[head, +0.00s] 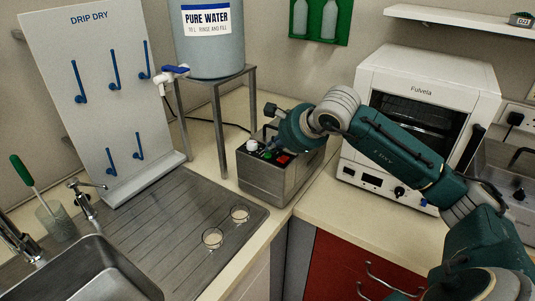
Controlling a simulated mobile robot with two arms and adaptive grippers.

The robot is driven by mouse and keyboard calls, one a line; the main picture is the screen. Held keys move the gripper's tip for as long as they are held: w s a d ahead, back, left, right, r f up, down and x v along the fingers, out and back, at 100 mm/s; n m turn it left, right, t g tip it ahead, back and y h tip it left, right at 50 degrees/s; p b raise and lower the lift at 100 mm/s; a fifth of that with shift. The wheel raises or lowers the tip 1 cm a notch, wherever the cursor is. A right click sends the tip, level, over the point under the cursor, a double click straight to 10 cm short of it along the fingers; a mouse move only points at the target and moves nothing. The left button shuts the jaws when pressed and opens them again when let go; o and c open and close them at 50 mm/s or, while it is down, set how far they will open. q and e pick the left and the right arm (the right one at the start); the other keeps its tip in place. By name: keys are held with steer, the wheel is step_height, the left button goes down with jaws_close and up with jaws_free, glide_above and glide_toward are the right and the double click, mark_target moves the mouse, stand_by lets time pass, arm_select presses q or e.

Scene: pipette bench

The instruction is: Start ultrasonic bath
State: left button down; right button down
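The ultrasonic bath (268,183) is a metal box on the counter, in the middle of the head view. My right arm comes in from the right and bends over the bath. My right gripper (274,142) is low over the back of the panel, largely hidden by the wrist and dark against the bath. I cannot tell whether it touches a control or how its fingers stand. The bath's top is partly covered. My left gripper is out of view.
A white oven (425,75) stands right of the bath, behind my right arm. A pure water tank (210,42) on a metal stand (219,120) is at the back left. Two small glass vessels (213,238) stand on the drainboard (165,245), beside the sink (85,272).

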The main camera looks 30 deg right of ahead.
mark_target(273, 158)
steer(key=shift+r+p, duration=1.85)
steer(key=shift+r, duration=1.2)
